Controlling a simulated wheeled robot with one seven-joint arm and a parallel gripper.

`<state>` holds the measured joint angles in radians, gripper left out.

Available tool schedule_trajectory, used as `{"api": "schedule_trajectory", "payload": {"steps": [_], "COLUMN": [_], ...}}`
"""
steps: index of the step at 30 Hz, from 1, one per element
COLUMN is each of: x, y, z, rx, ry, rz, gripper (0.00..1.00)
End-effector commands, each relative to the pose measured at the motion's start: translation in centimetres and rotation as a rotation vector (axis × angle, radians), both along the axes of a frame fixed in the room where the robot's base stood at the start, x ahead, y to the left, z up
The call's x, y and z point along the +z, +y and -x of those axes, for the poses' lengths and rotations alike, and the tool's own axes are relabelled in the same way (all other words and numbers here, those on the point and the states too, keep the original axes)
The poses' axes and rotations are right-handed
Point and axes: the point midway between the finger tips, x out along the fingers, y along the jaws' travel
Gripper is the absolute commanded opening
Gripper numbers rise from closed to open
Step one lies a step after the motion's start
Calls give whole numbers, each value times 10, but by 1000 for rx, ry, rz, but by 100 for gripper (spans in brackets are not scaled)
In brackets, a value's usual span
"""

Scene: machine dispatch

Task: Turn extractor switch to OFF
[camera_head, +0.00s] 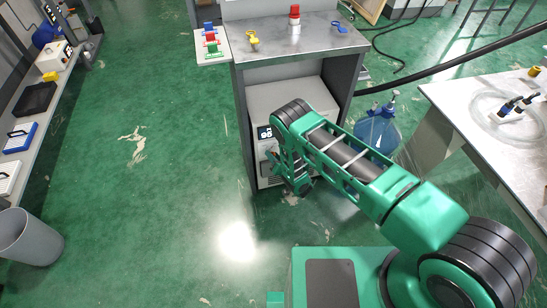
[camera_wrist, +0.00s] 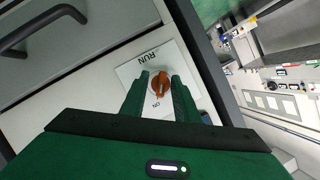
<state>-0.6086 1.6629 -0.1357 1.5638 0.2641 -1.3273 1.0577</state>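The orange-red rotary switch knob (camera_wrist: 159,84) sits on a white label plate (camera_wrist: 130,72) in the wrist view. The words RUN and ON show upside down, above and below the knob. My gripper (camera_wrist: 159,77) is open, with one green finger on each side of the knob. A small gap seems to show on both sides; I cannot tell whether either finger touches it. The switch is hidden there by my arm.
The machine stands inside a grey metal cabinet (camera_head: 345,75) whose top carries a red-topped item (camera_head: 294,17). A blue water bottle (camera_head: 377,130) stands to the right on the green floor. A dark handle (camera_wrist: 40,28) is left of the switch in the wrist view.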

Motion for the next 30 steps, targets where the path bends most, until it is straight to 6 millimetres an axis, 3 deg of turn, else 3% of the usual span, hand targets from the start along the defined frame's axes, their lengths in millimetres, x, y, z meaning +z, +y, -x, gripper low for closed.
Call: {"api": "schedule_trajectory", "payload": {"steps": [3, 6, 7, 20, 30], "x": [0, 0, 0, 0, 0], "y": [0, 0, 0, -2, -2], "z": [0, 0, 0, -1, -1], "rx": [0, -1, -1, -4, -5], "ry": [0, 0, 0, -18, -90], "rz": [0, 1, 1, 70, 323], "gripper": [26, 2, 1, 1, 1]}}
